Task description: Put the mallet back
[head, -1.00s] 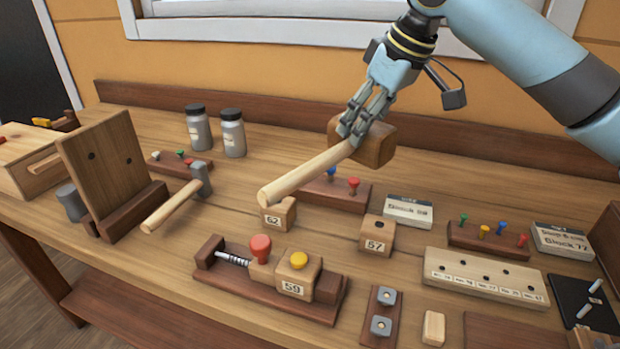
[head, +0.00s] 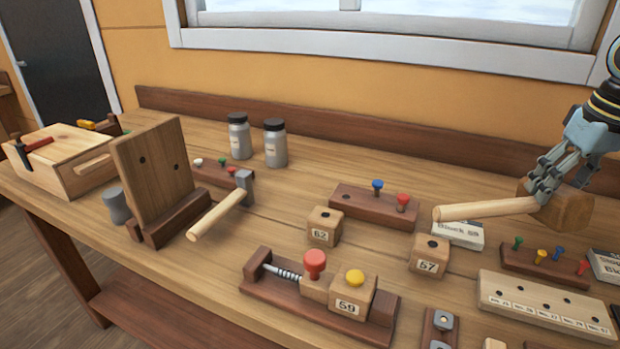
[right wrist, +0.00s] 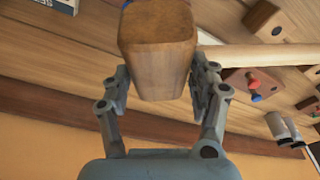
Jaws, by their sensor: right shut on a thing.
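The mallet has a brown wooden head (head: 572,212) and a pale round handle (head: 487,210). My right gripper (head: 553,183) is shut on the mallet's head and holds it above the right part of the bench. The handle points left, with its free end in front of or over the block marked 57. In the right wrist view the head (right wrist: 157,55) sits between the fingers (right wrist: 160,88), and the handle (right wrist: 265,54) runs off to the right. My left gripper is not in view. The mallet's resting place cannot be identified.
An upright board (head: 152,165) with two holes stands at left beside a hammer (head: 222,208). Two jars (head: 275,145), a wooden box (head: 65,160), peg racks (head: 375,208), numbered blocks (head: 429,255) and a clamp fixture (head: 318,290) stand on the bench (head: 120,240).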

